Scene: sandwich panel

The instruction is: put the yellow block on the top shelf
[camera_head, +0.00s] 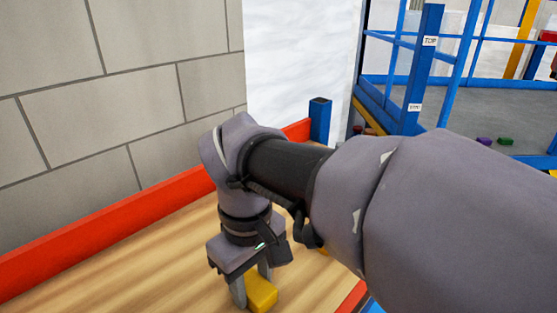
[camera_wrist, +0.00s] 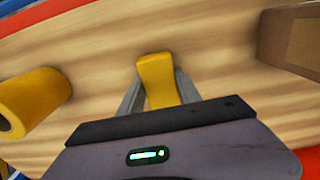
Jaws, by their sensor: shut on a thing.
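The yellow block (camera_head: 262,293) is between the two grey fingers of my gripper (camera_head: 252,284), low over a wooden board (camera_head: 120,275). In the wrist view the yellow block (camera_wrist: 156,72) stands out beyond the fingertips, with one finger of my gripper (camera_wrist: 160,92) on each side. My gripper is shut on it and points down. I cannot tell whether the block touches the board.
A red rim (camera_head: 100,235) edges the board by a grey block wall (camera_head: 120,90). A yellow cylinder (camera_wrist: 38,100) lies left and a brown box (camera_wrist: 298,40) right in the wrist view. A blue post (camera_head: 319,122) stands behind. Blue framing (camera_head: 420,70) stands at right.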

